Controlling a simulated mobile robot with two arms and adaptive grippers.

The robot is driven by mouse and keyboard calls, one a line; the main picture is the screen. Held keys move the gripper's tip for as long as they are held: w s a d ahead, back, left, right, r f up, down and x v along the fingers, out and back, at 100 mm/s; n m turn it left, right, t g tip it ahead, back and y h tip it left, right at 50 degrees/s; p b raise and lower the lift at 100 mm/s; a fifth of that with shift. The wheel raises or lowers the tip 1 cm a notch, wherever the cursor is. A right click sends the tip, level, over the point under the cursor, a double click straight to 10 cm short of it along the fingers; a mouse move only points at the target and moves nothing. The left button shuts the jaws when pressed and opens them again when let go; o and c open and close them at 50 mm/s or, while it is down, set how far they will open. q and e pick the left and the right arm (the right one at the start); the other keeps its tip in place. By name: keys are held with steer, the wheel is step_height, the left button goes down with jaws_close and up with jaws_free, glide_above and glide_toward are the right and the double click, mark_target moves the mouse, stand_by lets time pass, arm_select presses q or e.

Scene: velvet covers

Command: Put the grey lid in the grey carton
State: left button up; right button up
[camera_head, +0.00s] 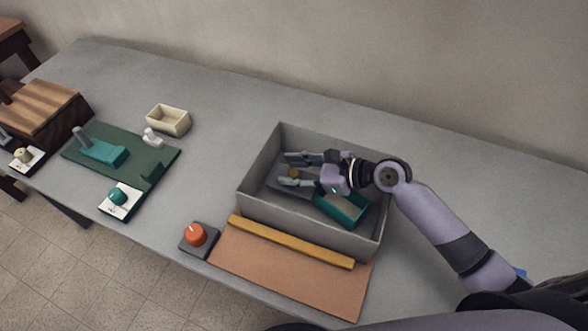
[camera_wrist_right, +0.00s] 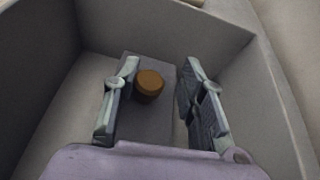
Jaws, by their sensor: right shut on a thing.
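The grey carton (camera_head: 262,207) stands open on the grey table, right of the middle in the head view. Its walls also surround the scene in the wrist view (camera_wrist_right: 45,60). The grey lid (camera_wrist_right: 146,122) is a flat rectangular plate with a round brown knob (camera_wrist_right: 149,84). It is inside the carton, low near the floor; I cannot tell if it touches the floor. The knob sits between the fingers. My left gripper is not in view.
A teal open box (camera_head: 343,209) is in the carton's right part. In front lie a yellow bar (camera_head: 290,241) and a brown mat (camera_head: 285,275), with a red knob (camera_head: 196,235) left of them. A green board (camera_head: 150,158) and cream tray (camera_head: 168,120) stand left.

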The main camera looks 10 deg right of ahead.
steer(key=shift+f, duration=0.3)
steer(key=shift+f, duration=0.25)
jaws_close()
steer(key=o, duration=1.4)
jaws_free()
steer(key=shift+r, duration=0.15)
steer(key=v, duration=0.7)
steer(key=shift+s+d+r, duration=0.15)
steer(key=shift+r, duration=0.4)
steer(key=shift+r, duration=0.1)
